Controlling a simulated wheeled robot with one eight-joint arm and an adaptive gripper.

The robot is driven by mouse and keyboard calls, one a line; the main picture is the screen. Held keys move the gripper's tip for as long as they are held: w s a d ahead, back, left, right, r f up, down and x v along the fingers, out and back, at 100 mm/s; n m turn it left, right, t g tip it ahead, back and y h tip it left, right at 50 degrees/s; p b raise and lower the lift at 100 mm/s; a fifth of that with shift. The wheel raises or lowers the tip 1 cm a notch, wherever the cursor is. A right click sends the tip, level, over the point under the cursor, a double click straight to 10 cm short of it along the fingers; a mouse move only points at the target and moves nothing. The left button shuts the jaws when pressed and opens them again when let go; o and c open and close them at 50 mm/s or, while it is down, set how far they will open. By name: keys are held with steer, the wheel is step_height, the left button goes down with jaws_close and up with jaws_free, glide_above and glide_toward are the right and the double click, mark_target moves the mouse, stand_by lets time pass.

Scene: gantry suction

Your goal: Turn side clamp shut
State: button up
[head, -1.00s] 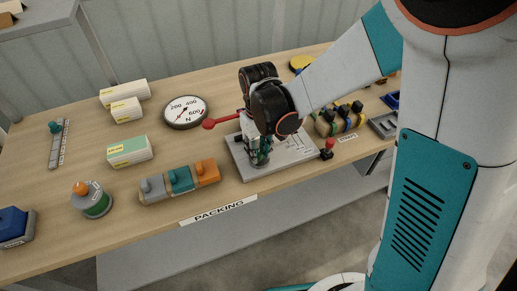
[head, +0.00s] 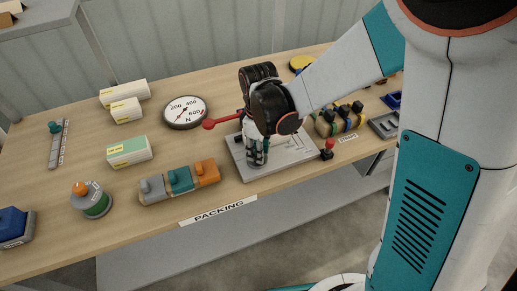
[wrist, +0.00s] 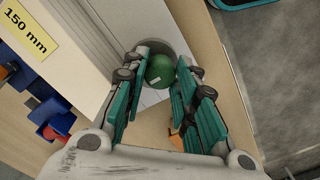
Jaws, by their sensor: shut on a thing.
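The side clamp's green round knob (wrist: 160,70), with a small white mark, sits between my fingertips in the wrist view. It stands at a grey fixture plate (head: 300,155) on the bench. My gripper (wrist: 165,66), with teal pads, is shut on the knob. In the head view my gripper (head: 257,160) points down over the left part of the plate and hides the knob and most of the clamp. The clamp's exact angle cannot be told.
A red lever (head: 208,124) reaches left from behind my gripper. A red-topped knob (head: 328,144) stands at the plate's right. A round dial (head: 186,112) lies behind left. An orange, teal and grey block row (head: 180,180) is front left.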

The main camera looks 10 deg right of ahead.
stand_by(0.4)
steer(key=o, duration=0.8)
steer(key=shift+r, duration=3.75)
